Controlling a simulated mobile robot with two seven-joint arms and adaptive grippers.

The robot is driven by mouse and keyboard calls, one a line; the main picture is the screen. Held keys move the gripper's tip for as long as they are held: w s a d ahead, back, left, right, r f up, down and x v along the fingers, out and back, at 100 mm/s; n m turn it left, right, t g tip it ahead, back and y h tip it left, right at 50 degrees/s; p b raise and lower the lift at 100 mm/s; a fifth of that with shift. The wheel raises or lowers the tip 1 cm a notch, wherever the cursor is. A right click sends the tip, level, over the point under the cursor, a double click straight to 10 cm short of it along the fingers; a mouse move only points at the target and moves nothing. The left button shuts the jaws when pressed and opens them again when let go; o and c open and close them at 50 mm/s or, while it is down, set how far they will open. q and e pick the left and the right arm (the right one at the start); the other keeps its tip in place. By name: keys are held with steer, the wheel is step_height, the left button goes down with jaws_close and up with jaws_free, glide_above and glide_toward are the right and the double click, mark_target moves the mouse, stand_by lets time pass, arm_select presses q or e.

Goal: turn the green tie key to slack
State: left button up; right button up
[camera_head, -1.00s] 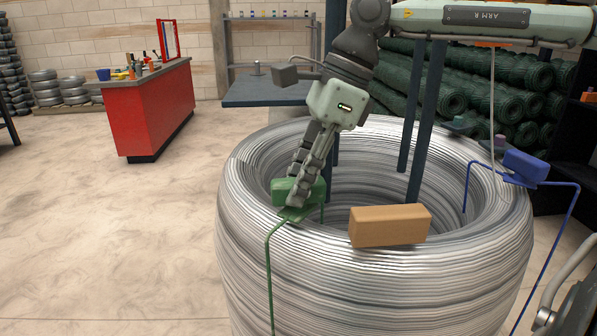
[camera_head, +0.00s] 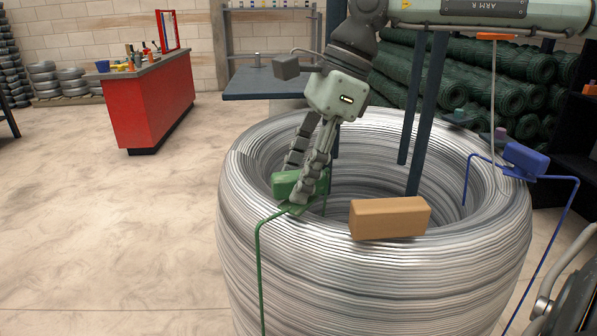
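The green tie key (camera_head: 285,185) is a green block on the near-left rim of the big wire coil (camera_head: 375,275), with a thin green rod running down the coil's outside. My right gripper (camera_head: 297,184) reaches down to it from above. Its two fingers are spread with a visible gap, one on the far side of the block and one crossing in front of it. The near finger hides part of the block, and I cannot tell whether either finger touches it.
A tan block (camera_head: 390,218) sits on the coil's front rim, right of the key. A blue key with a rod (camera_head: 525,160) is on the right rim. Dark posts (camera_head: 425,120) stand inside the coil. A red cabinet (camera_head: 150,108) stands at the left, with clear floor before it.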

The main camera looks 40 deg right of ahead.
steer(key=v, duration=1.2)
stand_by(0.5)
